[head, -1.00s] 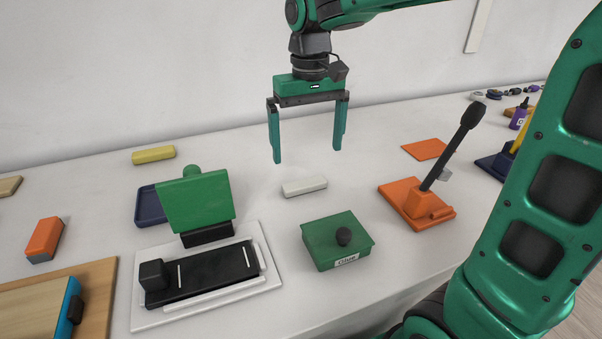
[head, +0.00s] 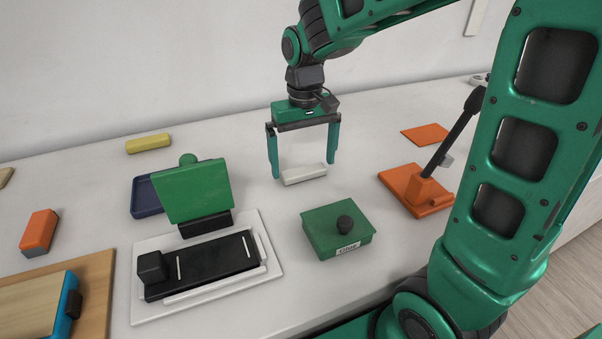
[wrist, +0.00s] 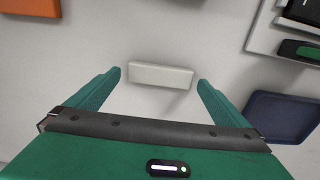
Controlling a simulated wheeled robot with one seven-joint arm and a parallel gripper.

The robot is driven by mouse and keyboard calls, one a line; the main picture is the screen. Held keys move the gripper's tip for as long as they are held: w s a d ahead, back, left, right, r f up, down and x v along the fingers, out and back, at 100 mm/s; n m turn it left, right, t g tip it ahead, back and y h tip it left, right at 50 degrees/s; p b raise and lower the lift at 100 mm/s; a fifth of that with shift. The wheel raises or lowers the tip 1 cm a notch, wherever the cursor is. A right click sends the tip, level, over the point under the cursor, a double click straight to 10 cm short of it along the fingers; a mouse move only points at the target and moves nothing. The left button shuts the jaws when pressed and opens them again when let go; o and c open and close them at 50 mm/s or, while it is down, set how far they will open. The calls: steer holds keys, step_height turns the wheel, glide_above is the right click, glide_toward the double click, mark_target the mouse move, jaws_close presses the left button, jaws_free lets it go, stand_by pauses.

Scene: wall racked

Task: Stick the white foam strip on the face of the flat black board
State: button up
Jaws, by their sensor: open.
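The white foam strip (head: 304,175) lies flat on the table in the middle of the head view. It also shows in the wrist view (wrist: 160,75), lying crosswise between my fingertips. My open gripper (head: 303,169) points down over the strip, with one finger near each end. A gap shows between the strip and each finger in the wrist view, and nothing is held. The flat black board (head: 205,263) lies on a white base (head: 268,283) at front left, with a black block at its left end and thin white strips on and beside it.
A green flap (head: 192,190) leans behind the board, near a navy tray (head: 144,197). A green lidded box (head: 325,236) stands in front of the strip. An orange stand with a black lever (head: 415,190) is to the right. A yellow block (head: 148,144) lies at back left.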

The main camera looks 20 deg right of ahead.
steer(key=shift+f, duration=0.85)
steer(key=c, duration=0.9)
steer(key=shift+r, duration=0.1)
steer(key=shift+r, duration=0.55)
step_height(320, 180, up, 3)
steer(key=shift+f, duration=0.1)
steer(key=a+r, duration=0.2)
steer(key=a, duration=0.2)
steer(key=a+r, duration=0.2)
steer(key=a, duration=0.1)
steer(key=a+r, duration=0.3)
steer(key=a, duration=0.1)
steer(key=shift+a, duration=0.35)
